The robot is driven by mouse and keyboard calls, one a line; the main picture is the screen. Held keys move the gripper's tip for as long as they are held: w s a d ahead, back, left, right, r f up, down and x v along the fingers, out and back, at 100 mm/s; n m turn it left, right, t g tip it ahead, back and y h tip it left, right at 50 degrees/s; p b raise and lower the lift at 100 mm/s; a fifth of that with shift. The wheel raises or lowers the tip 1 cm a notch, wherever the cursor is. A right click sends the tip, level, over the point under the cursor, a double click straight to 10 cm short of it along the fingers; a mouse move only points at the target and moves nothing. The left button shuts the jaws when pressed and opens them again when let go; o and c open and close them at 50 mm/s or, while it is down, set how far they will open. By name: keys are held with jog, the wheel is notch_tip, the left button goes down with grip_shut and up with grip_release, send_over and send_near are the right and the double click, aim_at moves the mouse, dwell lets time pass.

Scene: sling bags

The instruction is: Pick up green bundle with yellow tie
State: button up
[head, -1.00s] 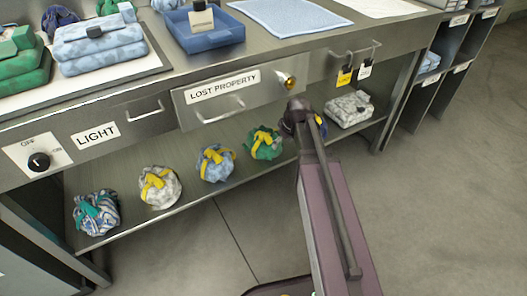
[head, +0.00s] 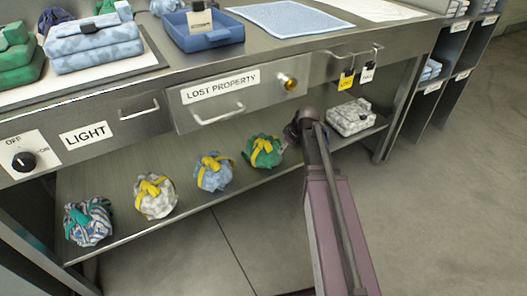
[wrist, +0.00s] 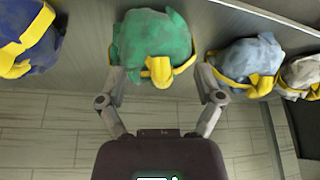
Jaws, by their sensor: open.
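The green bundle with a yellow tie (head: 264,151) sits on the lower shelf, right of the light blue bundle in the head view. In the wrist view the green bundle (wrist: 150,38) is at top centre, its yellow knot (wrist: 160,70) facing my gripper. My gripper (wrist: 160,74) is open and empty, with one finger at each side of the bundle's near part. I cannot tell whether the fingers touch it. In the head view my arm mostly hides my gripper.
A light blue bundle (head: 213,171), a white one (head: 155,195) and a striped one (head: 88,221) stand along the shelf. A navy bundle with a yellow tie (wrist: 30,40) is close on the other side. The drawer counter (head: 220,98) overhangs the shelf. Folded grey cloth (head: 351,117) lies at right.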

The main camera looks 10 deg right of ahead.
send_near(261, 140)
jog(key=x, duration=0.5)
jog(key=shift+w+a+f, duration=0.1)
jog(key=shift+f, duration=0.05)
jog(key=shift+f, duration=0.15)
jog(key=shift+b+x, duration=2.3)
jog(key=shift+x, duration=0.05)
grip_shut()
